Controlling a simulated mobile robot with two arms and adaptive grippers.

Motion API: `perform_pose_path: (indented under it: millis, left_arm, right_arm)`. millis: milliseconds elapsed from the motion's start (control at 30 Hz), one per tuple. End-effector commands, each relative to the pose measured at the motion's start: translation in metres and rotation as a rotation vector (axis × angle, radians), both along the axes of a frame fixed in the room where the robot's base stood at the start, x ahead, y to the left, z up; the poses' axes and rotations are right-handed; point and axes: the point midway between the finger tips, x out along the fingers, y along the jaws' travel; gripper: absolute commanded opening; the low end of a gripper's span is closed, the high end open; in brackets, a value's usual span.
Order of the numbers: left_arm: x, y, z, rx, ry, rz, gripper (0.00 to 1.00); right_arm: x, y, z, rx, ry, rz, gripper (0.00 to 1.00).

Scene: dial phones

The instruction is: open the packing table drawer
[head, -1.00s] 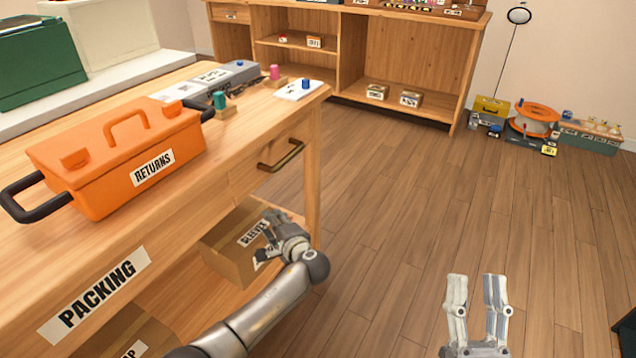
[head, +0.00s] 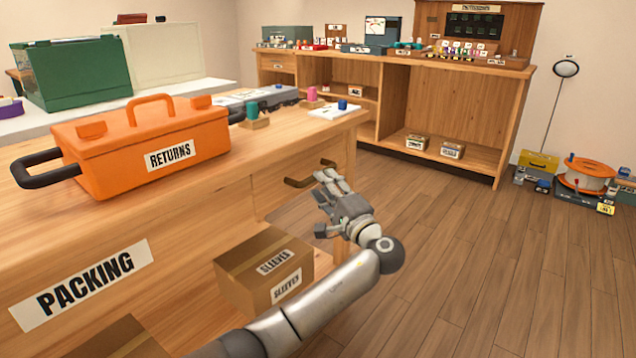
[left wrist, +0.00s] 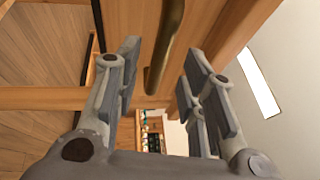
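The packing table (head: 200,215) stands at the left in the head view, with a "PACKING" label on its front. Its drawer front (head: 275,185) carries a brass bar handle (head: 297,183), partly hidden by my left gripper. The drawer looks shut. My left gripper (head: 322,200) is at the handle's right end, fingers toward the table. In the left wrist view the gripper (left wrist: 158,78) is open, and the handle (left wrist: 165,45) shows between and beyond its two fingers. Contact with the handle cannot be made out. My right gripper is out of view.
An orange "RETURNS" case (head: 140,148) and small spools stand on the tabletop. A cardboard "SLEEVES" box (head: 262,268) sits on the shelf below, close to my left arm. A wooden workbench (head: 450,115) stands behind.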

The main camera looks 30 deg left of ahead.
Motion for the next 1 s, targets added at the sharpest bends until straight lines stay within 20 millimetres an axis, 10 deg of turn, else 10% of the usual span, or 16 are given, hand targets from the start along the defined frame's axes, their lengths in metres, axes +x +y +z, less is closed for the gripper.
perform_pose_path:
  millis: [667, 1000]
  left_arm:
    - [0.022, 0.042, 0.008, -0.001, 0.002, -0.001, 0.37]
    - [0.022, 0.042, 0.007, -0.001, 0.002, -0.001, 0.0]
  right_arm:
    - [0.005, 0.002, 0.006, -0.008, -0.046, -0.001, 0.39]
    - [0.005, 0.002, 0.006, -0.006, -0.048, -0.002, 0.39]
